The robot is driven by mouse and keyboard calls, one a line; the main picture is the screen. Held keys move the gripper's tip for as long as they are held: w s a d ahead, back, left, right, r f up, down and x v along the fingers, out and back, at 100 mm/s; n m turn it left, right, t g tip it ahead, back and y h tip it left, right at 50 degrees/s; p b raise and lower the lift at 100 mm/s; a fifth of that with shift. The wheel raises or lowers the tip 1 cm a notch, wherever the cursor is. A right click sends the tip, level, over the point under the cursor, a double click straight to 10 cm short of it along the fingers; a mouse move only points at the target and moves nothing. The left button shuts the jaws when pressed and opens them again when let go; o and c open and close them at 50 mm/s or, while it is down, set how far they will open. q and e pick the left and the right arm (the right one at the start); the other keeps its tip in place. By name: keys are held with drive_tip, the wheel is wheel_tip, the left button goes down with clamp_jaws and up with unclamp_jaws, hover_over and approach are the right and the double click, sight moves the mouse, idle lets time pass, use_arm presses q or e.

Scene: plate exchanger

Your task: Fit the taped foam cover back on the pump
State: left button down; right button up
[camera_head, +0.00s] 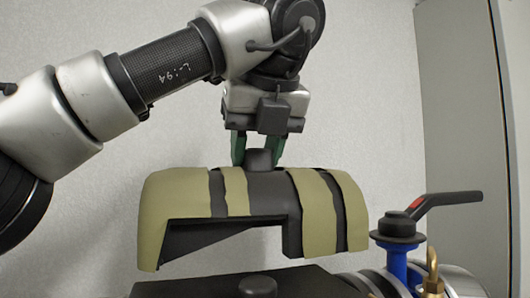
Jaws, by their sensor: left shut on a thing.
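The foam cover (264,197) is a dark arched shell with broad tan tape bands, in the middle of the head view. My left gripper (259,152) points down from above and is shut on the knob (259,158) on top of the cover. The cover hangs about level, its open underside facing down. Below it is a dark flat-topped body (200,286), likely the pump, with a small round boss (258,286) on top. A gap shows between cover and body. Most of the body is cut off by the lower edge. My right gripper is not in view.
A blue valve (398,262) with a black lever handle (446,200) stands close to the right of the cover. A brass fitting (432,274) and metal pipework sit beside it. A plain pale wall (380,90) is behind, with a panel at the right.

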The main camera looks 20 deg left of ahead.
use_arm(q)
drive_tip(key=shift+w+d+f, duration=0.1)
drive_tip(key=shift+w+f, duration=0.15)
drive_tip(key=shift+f, duration=0.1)
drive_tip(key=shift+s+f, duration=0.3)
drive_tip(key=shift+f, duration=0.1)
drive_tip(key=shift+w+f, duration=0.2)
drive_tip(key=shift+f, duration=0.05)
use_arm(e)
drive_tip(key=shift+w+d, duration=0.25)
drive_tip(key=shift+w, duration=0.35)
use_arm(q)
drive_tip(key=shift+f, duration=0.1)
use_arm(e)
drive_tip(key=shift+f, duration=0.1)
